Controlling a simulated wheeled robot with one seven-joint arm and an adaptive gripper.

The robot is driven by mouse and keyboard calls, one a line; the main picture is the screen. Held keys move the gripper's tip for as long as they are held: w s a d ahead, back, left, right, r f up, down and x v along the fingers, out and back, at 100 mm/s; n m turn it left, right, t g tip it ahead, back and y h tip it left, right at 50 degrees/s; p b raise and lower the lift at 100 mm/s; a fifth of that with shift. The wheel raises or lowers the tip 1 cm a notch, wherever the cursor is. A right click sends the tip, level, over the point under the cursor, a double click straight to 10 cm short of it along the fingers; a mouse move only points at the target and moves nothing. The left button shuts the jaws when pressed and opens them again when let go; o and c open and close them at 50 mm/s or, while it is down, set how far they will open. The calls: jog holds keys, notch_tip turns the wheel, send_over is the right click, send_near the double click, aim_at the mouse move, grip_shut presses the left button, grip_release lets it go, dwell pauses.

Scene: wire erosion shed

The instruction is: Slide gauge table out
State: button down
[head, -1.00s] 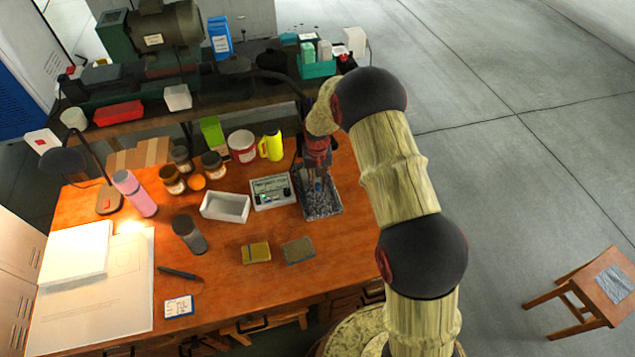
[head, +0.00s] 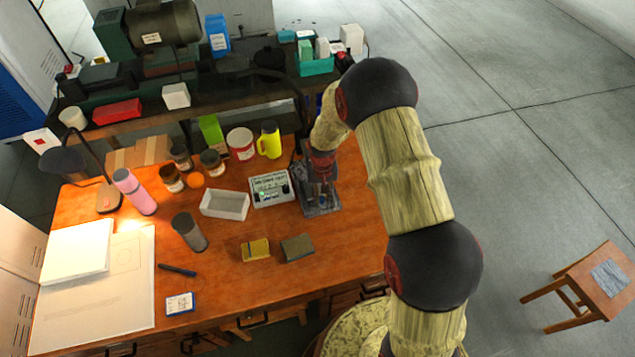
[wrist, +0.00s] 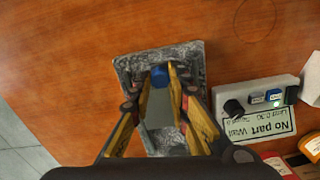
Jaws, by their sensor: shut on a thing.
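The gauge stands at the right of the wooden bench. Its speckled grey base (head: 333,205) is partly covered by my arm in the head view. In the wrist view the base (wrist: 196,62) shows as a rectangular slab with a paler plate (wrist: 158,108) along its middle. A small blue piece (wrist: 160,77) sits at the far end of that plate, between my fingertips. My gripper (wrist: 160,74) points down over the base and is shut on the blue piece. The gripper (head: 322,190) also shows at the gauge in the head view. Whether the blue piece is fixed to the plate is unclear.
A white control box (head: 270,189) with a lit green light stands left of the gauge. Its label (wrist: 258,125) reads "No part Wait". A white tray (head: 225,205), yellow mug (head: 270,140) and two small blocks (head: 297,248) are near. The bench front right is clear.

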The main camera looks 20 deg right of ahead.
jog(key=shift+s, duration=1.3)
jog(key=c, duration=1.7)
grip_release()
jog(key=shift+o, duration=0.2)
jog(key=shift+r, duration=0.1)
notch_tip(320, 180, up, 12)
